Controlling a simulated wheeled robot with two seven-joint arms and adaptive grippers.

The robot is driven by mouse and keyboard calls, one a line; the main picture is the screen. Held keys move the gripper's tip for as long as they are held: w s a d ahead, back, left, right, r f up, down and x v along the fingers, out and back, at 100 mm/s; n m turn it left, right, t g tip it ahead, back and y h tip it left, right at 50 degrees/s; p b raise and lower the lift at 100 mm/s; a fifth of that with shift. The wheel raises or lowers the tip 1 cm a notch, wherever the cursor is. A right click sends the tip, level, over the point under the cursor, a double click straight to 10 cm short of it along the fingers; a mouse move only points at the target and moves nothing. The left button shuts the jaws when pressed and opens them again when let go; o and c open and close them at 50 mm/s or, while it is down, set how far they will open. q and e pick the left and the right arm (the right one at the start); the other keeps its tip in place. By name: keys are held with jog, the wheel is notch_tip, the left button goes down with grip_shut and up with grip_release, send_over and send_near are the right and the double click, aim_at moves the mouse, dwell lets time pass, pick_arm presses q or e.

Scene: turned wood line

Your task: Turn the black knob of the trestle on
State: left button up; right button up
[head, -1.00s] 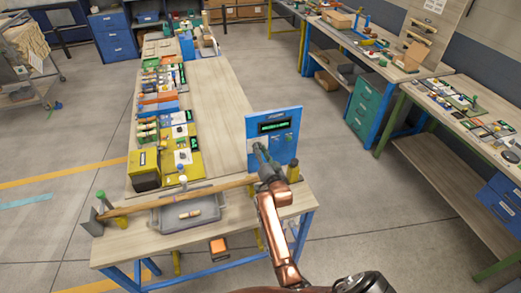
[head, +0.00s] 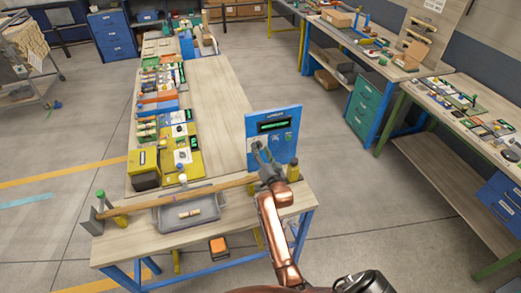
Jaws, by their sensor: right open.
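A blue upright panel (head: 287,116) with a dark display showing green characters (head: 272,125) stands at the right edge of the near table. Small dark controls (head: 288,137) sit below the display; which is the black knob is too small to tell, and my gripper hides part of the panel's lower left. My right gripper (head: 258,146) is open in front of that lower left part, fingers pointing at the panel. I cannot tell whether it touches a control. A long wooden rod (head: 160,203) lies across the table's near end. My left gripper is not in view.
A grey tray (head: 215,212) holding a small turned piece (head: 189,213) lies near the rod. Yellow units (head: 146,170) and several small parts line the table's left side. The table's middle (head: 220,110) is clear. A workbench (head: 450,120) stands to the right.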

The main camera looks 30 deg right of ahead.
jog(key=v, duration=0.6)
jog(key=shift+s, duration=0.35)
